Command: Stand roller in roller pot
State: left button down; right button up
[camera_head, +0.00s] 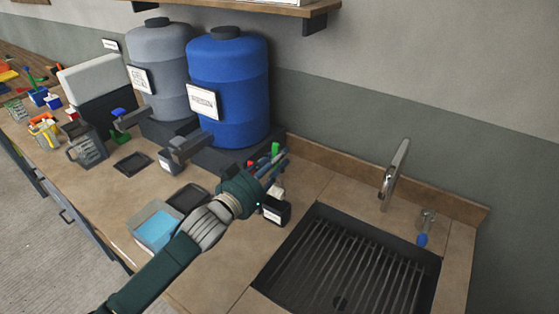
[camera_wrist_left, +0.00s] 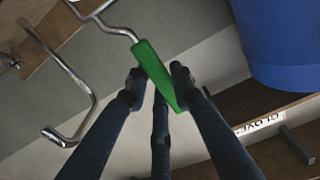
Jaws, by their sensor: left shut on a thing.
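My left gripper (camera_head: 272,167) reaches over the counter beside the blue drum. In the left wrist view its fingers (camera_wrist_left: 160,82) are closed around the roller's green handle (camera_wrist_left: 152,68). The roller's bent metal rod (camera_wrist_left: 105,22) runs from the handle to the upper left. The roller's head is outside the wrist view. In the head view a bit of green handle (camera_head: 275,149) shows at the fingertips. A black box-shaped pot with a white label (camera_head: 275,211) stands just below the gripper, by the sink; its label is unreadable and its opening is partly hidden. My right gripper is not in view.
The blue drum (camera_head: 228,90) and grey drum (camera_head: 162,65) stand behind. A sink with a ribbed bottom (camera_head: 345,262) and a tap (camera_head: 393,175) lie to the right. A tray with blue contents (camera_head: 143,216) and a dark tray (camera_head: 188,188) lie left of the gripper.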

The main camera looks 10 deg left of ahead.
aim_at(277, 185)
pick_arm(q)
jog(key=shift+s+a+r, duration=0.1)
jog(key=shift+a, duration=0.05)
jog(key=shift+p, duration=0.35)
jog(key=shift+f+b, duration=0.65)
jog(key=shift+f, duration=0.15)
jog(key=shift+f+b, duration=0.4)
jog(key=shift+f, duration=0.25)
jog(key=shift+f+b, duration=1.05)
jog(key=shift+f, duration=0.6)
jog(key=shift+f+b, duration=0.95)
jog(key=shift+f, duration=0.6)
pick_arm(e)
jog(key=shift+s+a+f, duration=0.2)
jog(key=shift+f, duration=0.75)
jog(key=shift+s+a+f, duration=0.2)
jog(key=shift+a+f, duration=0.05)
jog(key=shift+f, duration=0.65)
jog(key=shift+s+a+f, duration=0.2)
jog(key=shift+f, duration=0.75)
